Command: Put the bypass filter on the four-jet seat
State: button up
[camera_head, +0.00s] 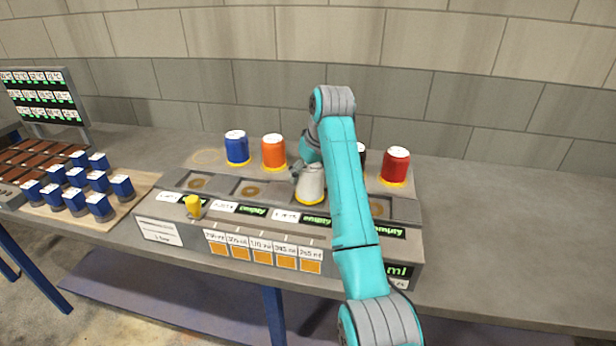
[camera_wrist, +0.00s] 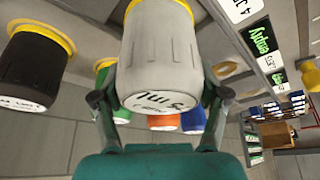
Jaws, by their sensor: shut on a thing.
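My gripper (camera_wrist: 160,100) is shut on a grey-white filter (camera_wrist: 160,50), with one finger on each side of it. In the head view this filter (camera_head: 311,184) is upright, with its yellow-rimmed end down, at the third seat from the left. I cannot tell whether it touches the seat, which it hides. Its label ends in "ml"; no name is legible. The seat labels are too small to read surely in the head view.
A blue filter (camera_head: 237,148), an orange filter (camera_head: 273,152) and a red filter (camera_head: 396,166) stand behind the seats. A black filter (camera_wrist: 32,68) and a green one show in the wrist view. A yellow knob (camera_head: 194,206) stands in front. Small blue blocks (camera_head: 75,177) stand left. Table right is clear.

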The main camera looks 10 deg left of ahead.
jog(key=shift+f, duration=0.55)
jog(key=o, duration=1.6)
jog(key=shift+f, duration=0.15)
jog(key=shift+c, duration=0.2)
